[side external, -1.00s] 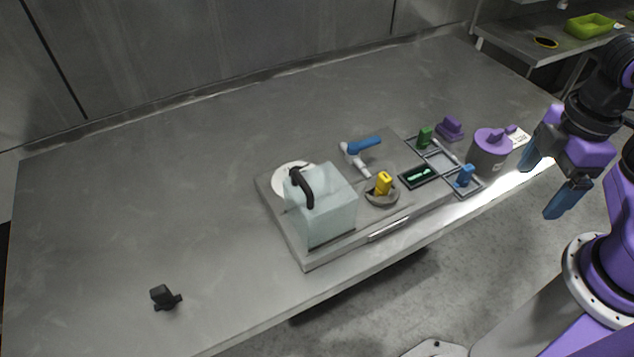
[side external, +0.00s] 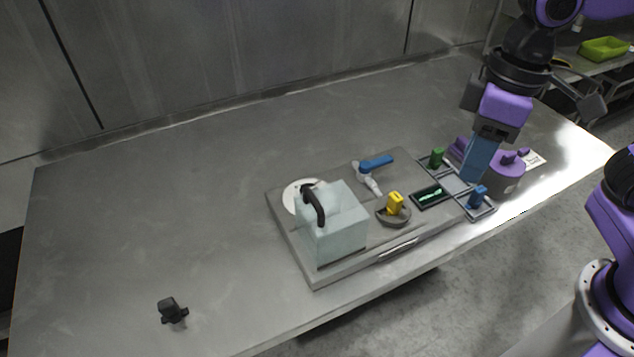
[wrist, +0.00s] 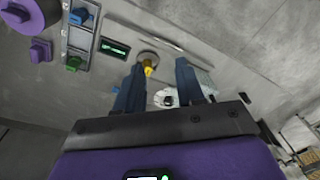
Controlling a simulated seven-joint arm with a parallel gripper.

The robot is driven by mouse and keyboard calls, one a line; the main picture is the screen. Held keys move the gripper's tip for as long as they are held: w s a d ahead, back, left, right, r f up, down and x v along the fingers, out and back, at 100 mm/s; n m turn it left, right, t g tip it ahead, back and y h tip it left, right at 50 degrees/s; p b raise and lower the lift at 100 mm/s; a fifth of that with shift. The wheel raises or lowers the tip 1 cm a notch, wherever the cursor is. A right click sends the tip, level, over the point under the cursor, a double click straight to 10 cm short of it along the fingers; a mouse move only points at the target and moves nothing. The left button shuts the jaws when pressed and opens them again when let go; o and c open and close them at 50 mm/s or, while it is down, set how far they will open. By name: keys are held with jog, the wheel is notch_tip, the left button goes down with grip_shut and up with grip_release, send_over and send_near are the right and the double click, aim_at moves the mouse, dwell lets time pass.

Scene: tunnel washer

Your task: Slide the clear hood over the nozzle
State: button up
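The clear hood (side external: 340,238), a pale see-through box with a black handle (side external: 315,206), stands on the left part of a grey platform (side external: 297,248). It is partly visible past my right finger in the wrist view (wrist: 204,82). A white fitting with a blue lever (side external: 369,175) stands behind it to the right; I cannot tell whether this is the nozzle. A white round disc (side external: 293,196) lies behind the hood, partly covered. My gripper (wrist: 158,75) is open and empty, pointing down above the platform's right end (side external: 477,162), well away from the hood.
A yellow knob (side external: 395,202), a green-lit display (side external: 431,196), and green (side external: 436,157) and blue (side external: 477,197) switches occupy the platform's right side. A small black part (side external: 171,311) lies front left. The table's left and back are clear.

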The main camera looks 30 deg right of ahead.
aim_at(314, 196)
jog(key=w+a+r+m+y, duration=0.1)
jog(key=w+a+r+m, duration=0.35)
jog(key=a, duration=0.35)
jog(key=w+a+r+m, duration=0.3)
jog(key=w+a+r, duration=0.25)
jog(key=a, duration=0.25)
jog(key=a+f, duration=0.1)
jog(key=f, duration=0.4)
jog(key=a+f, duration=0.1)
jog(key=f, duration=0.5)
jog(key=a+f, duration=0.1)
jog(key=f, duration=0.4)
jog(key=shift+s+f, duration=0.1)
jog(key=shift+f, duration=0.2)
grip_shut()
